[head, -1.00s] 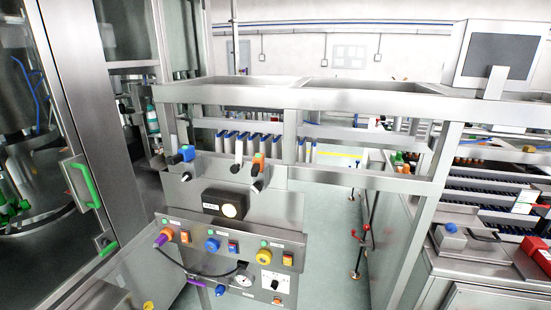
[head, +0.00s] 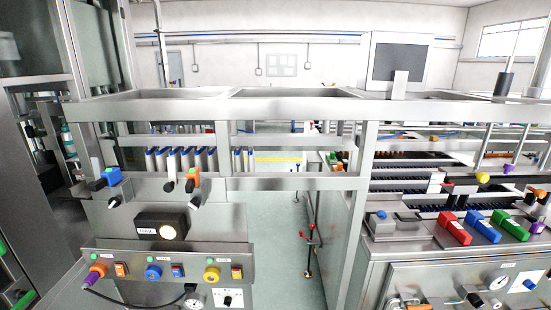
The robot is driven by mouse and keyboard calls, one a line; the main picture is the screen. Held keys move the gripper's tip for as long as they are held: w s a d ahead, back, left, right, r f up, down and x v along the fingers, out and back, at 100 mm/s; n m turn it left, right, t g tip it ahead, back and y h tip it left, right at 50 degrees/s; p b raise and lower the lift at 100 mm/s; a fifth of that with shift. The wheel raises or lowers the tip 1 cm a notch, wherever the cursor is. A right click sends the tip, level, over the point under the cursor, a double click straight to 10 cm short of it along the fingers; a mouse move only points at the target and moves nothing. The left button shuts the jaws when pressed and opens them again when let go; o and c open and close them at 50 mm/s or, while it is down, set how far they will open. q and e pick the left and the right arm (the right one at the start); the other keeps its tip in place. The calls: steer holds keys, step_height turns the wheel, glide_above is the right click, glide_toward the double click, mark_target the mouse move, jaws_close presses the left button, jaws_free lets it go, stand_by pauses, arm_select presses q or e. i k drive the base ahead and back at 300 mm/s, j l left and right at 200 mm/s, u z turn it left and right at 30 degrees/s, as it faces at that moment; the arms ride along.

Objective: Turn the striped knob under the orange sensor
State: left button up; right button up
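A small orange sensor block (head: 193,174) sits on the upper edge of the grey panel in the left half of the head view. Just below it is a dark knob-like part (head: 194,201) with a pale section. Whether it carries stripes is too small to tell. A blue sensor block (head: 111,175) stands further left, with a similar dark knob (head: 114,201) under it. Another dark-and-white part (head: 168,186) sits between them, close to the orange sensor. Neither of my grippers is in view.
Below is a black box with a round light (head: 162,227) and a control panel (head: 137,254) with purple, blue and yellow knobs. A metal frame (head: 290,108) spans above. A second station (head: 460,240) with red, blue and green blocks stands right, past a floor gap.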

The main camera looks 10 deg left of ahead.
mark_target(194, 204)
steer(key=u, duration=1.35)
